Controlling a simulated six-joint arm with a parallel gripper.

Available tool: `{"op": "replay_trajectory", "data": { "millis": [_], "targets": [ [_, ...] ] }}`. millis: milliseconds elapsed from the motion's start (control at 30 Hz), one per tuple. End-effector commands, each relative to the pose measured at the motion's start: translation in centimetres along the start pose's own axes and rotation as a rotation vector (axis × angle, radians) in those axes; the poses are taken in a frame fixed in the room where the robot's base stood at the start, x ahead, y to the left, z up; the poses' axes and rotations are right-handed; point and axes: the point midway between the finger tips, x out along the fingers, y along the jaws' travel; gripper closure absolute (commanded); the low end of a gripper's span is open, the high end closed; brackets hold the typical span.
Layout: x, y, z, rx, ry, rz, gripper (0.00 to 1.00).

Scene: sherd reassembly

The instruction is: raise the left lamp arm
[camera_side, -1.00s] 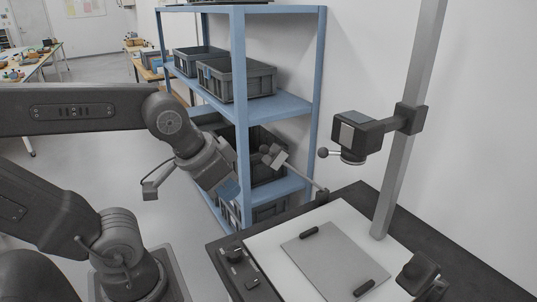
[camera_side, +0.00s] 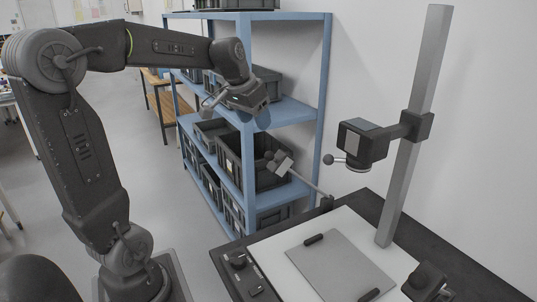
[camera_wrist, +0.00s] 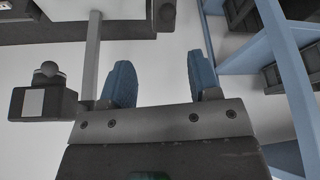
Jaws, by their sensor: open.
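The left lamp's small head (camera_side: 285,165) is at the left of a copy stand. Its thin grey lamp arm (camera_side: 308,184) slopes down to a pivot at the baseboard's back left corner. My gripper (camera_side: 262,120) is above the lamp head in the side view, before the shelf. In the wrist view my gripper (camera_wrist: 162,82) has two blue fingers apart, with nothing between them.
The baseboard (camera_side: 275,243) carries a grey plate (camera_side: 340,268) with black bars. A camera head (camera_side: 362,145) is clamped on the upright column (camera_side: 412,130). The right lamp (camera_side: 428,280) is at front right. A blue shelf (camera_side: 285,112) with grey bins stands behind.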

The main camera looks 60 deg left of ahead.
Motion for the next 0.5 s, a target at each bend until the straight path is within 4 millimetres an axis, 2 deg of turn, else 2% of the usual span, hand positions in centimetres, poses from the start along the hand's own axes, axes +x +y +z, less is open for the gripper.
{"op": "replay_trajectory", "data": {
  "millis": [33,100,267,500],
  "targets": [
    [0.2,-0.8,-0.4,-0.01,-0.003,-0.002,0.44],
    [0.5,-1.2,-0.6,-0.012,-0.004,-0.002,0.44],
    [2.1,-1.2,-0.7,-0.011,-0.006,-0.001,0.44],
    [7.0,-1.1,-0.5,-0.012,-0.009,0.0,0.44]
  ]
}}
